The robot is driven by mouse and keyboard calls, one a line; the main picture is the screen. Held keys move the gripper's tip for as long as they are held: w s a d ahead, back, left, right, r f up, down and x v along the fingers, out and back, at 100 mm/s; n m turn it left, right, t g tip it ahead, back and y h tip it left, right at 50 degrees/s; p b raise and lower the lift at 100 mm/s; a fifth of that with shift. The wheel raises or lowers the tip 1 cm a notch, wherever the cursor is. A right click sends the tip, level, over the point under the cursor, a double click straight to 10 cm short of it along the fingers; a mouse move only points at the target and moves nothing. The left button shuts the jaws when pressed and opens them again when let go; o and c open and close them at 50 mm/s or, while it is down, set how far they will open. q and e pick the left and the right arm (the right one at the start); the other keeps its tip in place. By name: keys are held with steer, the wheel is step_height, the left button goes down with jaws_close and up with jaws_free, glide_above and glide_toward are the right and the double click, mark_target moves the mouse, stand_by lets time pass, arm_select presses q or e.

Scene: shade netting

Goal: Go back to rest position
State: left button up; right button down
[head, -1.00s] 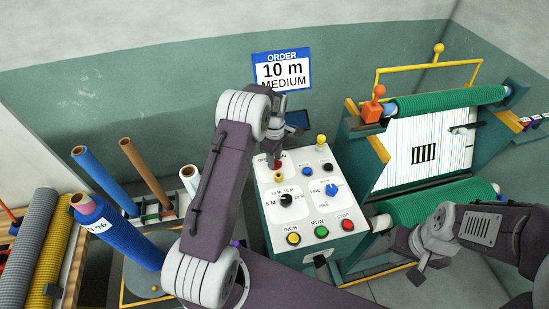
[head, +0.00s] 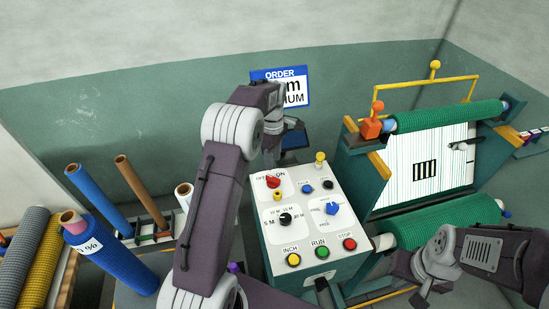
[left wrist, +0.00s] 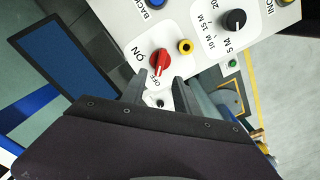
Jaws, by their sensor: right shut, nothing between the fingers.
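My left gripper (head: 286,136) is raised behind the top edge of the white control panel (head: 297,243), below the order sign, and largely hidden by my left arm. In the left wrist view its two fingers (left wrist: 162,92) are spread with nothing held between them. Past the fingertips is the red OFF/ON switch (left wrist: 158,62), apart from them; it also shows in the head view (head: 273,182). My right gripper (head: 416,284) is shut and empty at the lower right, in front of the lower green roll (head: 430,222).
The panel carries a black selector (head: 285,219), a blue selector (head: 332,208) and several push buttons. The netting machine (head: 360,176) stands right of it. A blue roll (head: 108,257) and upright tubes (head: 92,196) stand at left. The order sign (head: 295,90) hangs behind my left arm.

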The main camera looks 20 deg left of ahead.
arm_select(q)
steer(key=s+d+m+b, duration=0.3)
steer(key=s+d+b, duration=0.25)
steer(key=s, duration=0.35)
steer(key=s+f+m, duration=0.2)
steer(key=s, duration=0.2)
steer(key=s+d+f+m+b, duration=0.1)
steer(key=s+f+m, duration=0.1)
steer(key=s+m, duration=0.1)
steer(key=s+d+f+m, duration=0.1)
steer(key=s+f+m, duration=0.1)
steer(key=s, duration=0.3)
steer(key=shift+s+d+f+t, duration=0.1)
steer(key=shift+s+f+t, duration=0.05)
steer(key=shift+s+t, duration=0.2)
steer(key=f+m, duration=0.1)
steer(key=m, duration=0.1)
steer(key=s+m, duration=0.1)
steer(key=m, duration=0.1)
steer(key=s+f+m, duration=0.1)
steer(key=m, duration=0.1)
steer(key=shift+f+t, duration=0.25)
steer(key=shift+f, duration=0.05)
